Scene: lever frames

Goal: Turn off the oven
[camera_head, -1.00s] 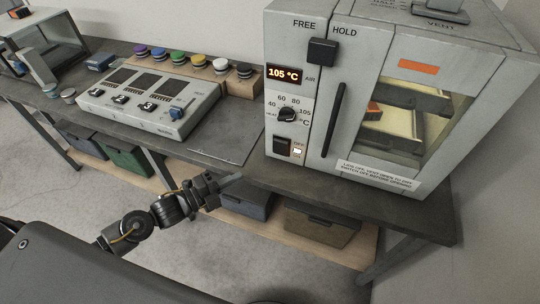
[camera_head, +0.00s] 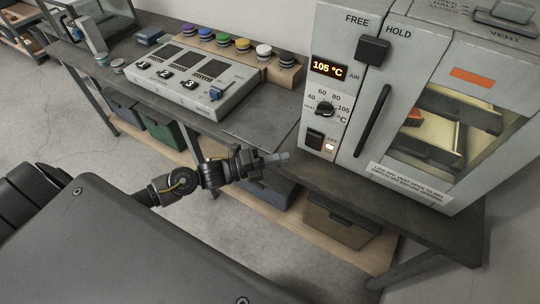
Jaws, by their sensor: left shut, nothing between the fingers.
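The oven (camera_head: 345,97) is a light grey box at the right of the bench, with a glass window in its door. Its display (camera_head: 328,68) reads 105 °C in orange. Below it are a black temperature knob (camera_head: 325,109) and a black rocker switch (camera_head: 314,139) at the lower left of the panel. A small lit lamp (camera_head: 330,147) glows beside the switch. My left gripper (camera_head: 284,157) is shut and empty, in front of the bench edge, to the left of and a little below the switch, apart from it. My right gripper is not in view.
A grey console (camera_head: 190,85) with three numbered switches stands left of the oven, with several coloured knobs behind it. The oven has a vertical black door handle (camera_head: 372,122) and a FREE/HOLD latch (camera_head: 372,49). Bins (camera_head: 335,218) sit on the shelf below.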

